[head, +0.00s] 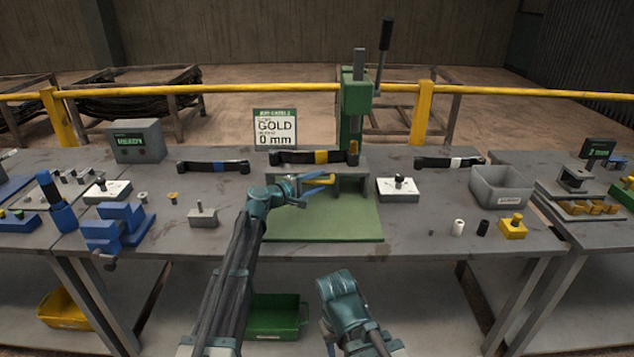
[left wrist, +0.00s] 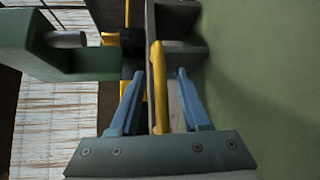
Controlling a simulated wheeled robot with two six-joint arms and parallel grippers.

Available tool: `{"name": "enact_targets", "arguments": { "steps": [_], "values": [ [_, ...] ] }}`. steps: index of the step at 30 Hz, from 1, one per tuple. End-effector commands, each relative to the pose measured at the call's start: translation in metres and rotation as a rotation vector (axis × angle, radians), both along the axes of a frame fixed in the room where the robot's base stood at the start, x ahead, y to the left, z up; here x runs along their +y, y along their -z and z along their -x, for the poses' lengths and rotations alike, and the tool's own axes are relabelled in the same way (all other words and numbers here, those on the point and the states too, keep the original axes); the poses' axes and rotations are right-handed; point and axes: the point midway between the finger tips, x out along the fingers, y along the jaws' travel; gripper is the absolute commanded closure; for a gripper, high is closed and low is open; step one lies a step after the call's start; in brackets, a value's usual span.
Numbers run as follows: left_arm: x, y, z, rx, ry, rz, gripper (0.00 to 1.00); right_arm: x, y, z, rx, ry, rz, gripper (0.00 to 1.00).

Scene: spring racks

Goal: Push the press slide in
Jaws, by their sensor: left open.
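The press (head: 357,105) is a green column with a black lever, at the back middle of the bench. Below it, a grey housing (head: 357,186) with open bays stands at the back of a green mat (head: 335,225). A yellow bar (head: 318,181) sticks out at the housing's left; it seems to be the slide's handle. In the left wrist view the yellow bar (left wrist: 158,85) runs between my left gripper's (head: 318,184) two blue fingers, with gaps on both sides. The left gripper is open.
A sign (head: 275,130) reads GOLD 0 mm. A dark bar with a yellow band (head: 320,157) lies behind the housing. A white-topped block (head: 398,188) and a grey bin (head: 500,187) stand to the right, a small grey block (head: 203,217) to the left. The mat's front is clear.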

Motion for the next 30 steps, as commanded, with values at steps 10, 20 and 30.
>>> {"name": "enact_targets", "arguments": {
  "steps": [10, 20, 30],
  "values": [
    [0.038, -0.009, 0.040, 0.000, -0.003, 0.001, 0.53, 0.000, -0.009, 0.000, 0.000, 0.000, 0.000, 0.50],
    [0.083, -0.018, 0.082, 0.000, -0.002, 0.000, 0.53, 0.000, -0.018, 0.000, 0.000, 0.000, 0.000, 0.50],
    [0.097, -0.020, 0.095, 0.000, 0.000, 0.000, 0.53, 0.000, -0.020, 0.000, 0.000, 0.000, 0.000, 0.50]
  ]
}}
